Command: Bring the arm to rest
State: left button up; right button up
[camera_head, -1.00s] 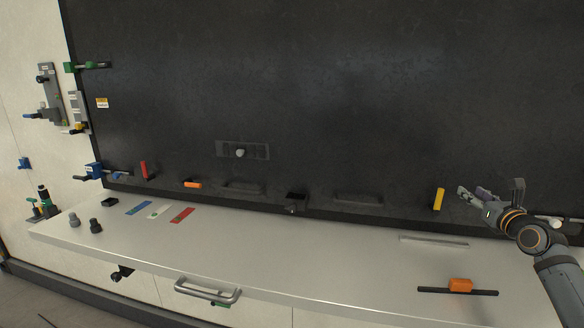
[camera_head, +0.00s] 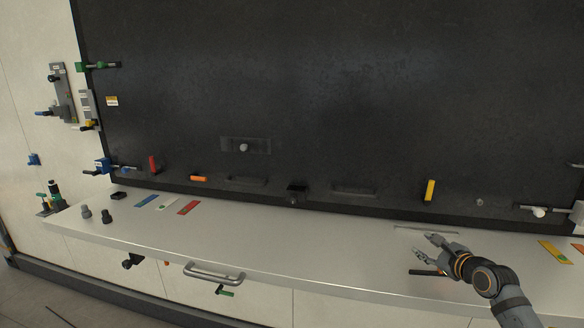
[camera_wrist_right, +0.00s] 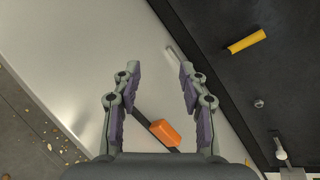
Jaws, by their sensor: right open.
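My right gripper (camera_head: 424,247) is open and empty above the right part of the white counter (camera_head: 300,245). In the right wrist view its two fingers (camera_wrist_right: 158,70) are spread apart with nothing between the tips. A black bar (camera_head: 424,272) with an orange block (camera_wrist_right: 165,132) lies on the counter below the gripper. In the head view my right arm hides most of the orange block. My left gripper is not in view.
A yellow block (camera_head: 430,190) is on the dark panel (camera_head: 330,90) behind the gripper. A handle (camera_head: 214,272) juts from the counter's front. The counter's middle is clear.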

jog(key=s+a+f+n+g, duration=0.5)
jog(key=s+a+f+n, duration=0.85)
jog(key=s+f, duration=0.2)
jog(key=s+a+f+n+g+h, duration=0.1)
jog(key=s+f+n+g, duration=0.15)
jog(key=s+n, duration=0.55)
jog(key=s+a+f+n+g+h, duration=0.1)
jog(key=s+f+n+g, duration=0.3)
jog(key=s, duration=0.9)
jog(key=s+d+f+b, duration=0.1)
jog(key=f+b, duration=0.2)
jog(key=f, duration=0.8)
jog(key=s+d+f+n+b, duration=0.1)
jog(key=s+f+b, duration=0.1)
jog(key=f, duration=0.9)
jog(key=s+d+f+b, duration=0.1)
jog(key=f+b, duration=0.2)
jog(key=f, duration=0.9)
pick_arm(q)
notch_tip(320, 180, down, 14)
jog(key=b, duration=0.5)
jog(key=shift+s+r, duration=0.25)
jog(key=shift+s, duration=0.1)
pick_arm(e)
jog(key=s+d+f+g, duration=0.1)
jog(key=s+f, duration=1.6)
jog(key=f, duration=0.2)
jog(key=shift+s+d+f+h, duration=0.15)
jog(key=shift+s+f+h, duration=0.15)
jog(key=shift+s, duration=0.1)
